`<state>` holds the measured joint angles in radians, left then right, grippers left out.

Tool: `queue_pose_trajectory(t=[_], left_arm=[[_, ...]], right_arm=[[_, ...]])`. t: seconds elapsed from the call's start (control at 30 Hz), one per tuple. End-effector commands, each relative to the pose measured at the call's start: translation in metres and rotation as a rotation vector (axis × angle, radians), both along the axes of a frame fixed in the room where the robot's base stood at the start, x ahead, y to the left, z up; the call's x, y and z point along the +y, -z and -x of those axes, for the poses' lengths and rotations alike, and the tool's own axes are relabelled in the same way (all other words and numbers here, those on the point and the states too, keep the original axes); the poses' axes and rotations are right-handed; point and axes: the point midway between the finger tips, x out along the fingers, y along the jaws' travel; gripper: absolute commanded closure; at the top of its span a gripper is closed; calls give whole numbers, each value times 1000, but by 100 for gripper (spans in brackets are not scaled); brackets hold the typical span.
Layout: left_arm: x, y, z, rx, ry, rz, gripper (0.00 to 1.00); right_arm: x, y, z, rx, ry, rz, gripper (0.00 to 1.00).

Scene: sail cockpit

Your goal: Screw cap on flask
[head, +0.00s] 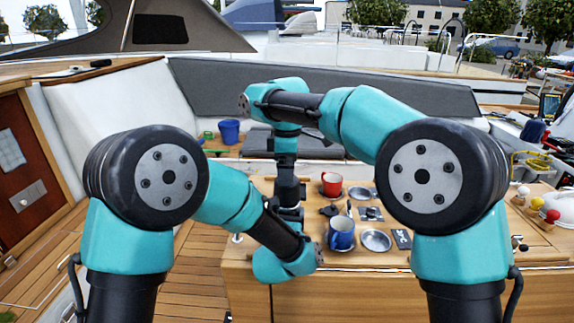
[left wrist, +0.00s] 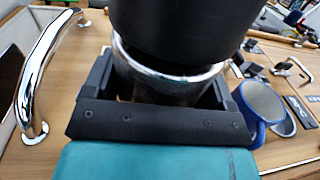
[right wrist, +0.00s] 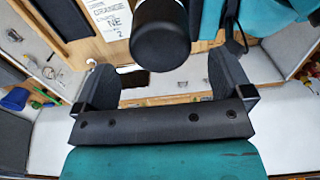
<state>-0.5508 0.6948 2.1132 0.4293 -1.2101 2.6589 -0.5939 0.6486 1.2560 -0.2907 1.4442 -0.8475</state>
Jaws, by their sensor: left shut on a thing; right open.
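The flask (left wrist: 175,35) is a thick black cylinder with a chrome band, close up in the left wrist view. My left gripper (left wrist: 163,88) is shut on it below the wide black part. In the head view the flask (head: 290,191) stands about upright above the table's left part, partly hidden by my arms. In the right wrist view a black cylinder with a rounded end (right wrist: 159,47) points toward my right gripper (right wrist: 162,85), just beyond its spread fingers. I cannot tell whether this end is the cap. My right gripper is open and empty, above the flask in the head view.
The wooden table (head: 345,258) holds a red mug (head: 332,184), a blue mug (head: 341,234) and metal dishes (head: 376,240) right of the flask. Knobbed levers (head: 537,203) stand at the far right. A chrome rail (left wrist: 45,75) is left of my left gripper.

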Motion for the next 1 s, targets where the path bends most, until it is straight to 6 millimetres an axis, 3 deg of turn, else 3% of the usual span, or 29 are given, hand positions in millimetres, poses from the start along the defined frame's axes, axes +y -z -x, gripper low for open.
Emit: queue_pose_trajectory(t=[1.0], left_arm=[[0,0,0,-1,0,0,88]], right_arm=[[0,-5,0,0,-1355,0,2]])
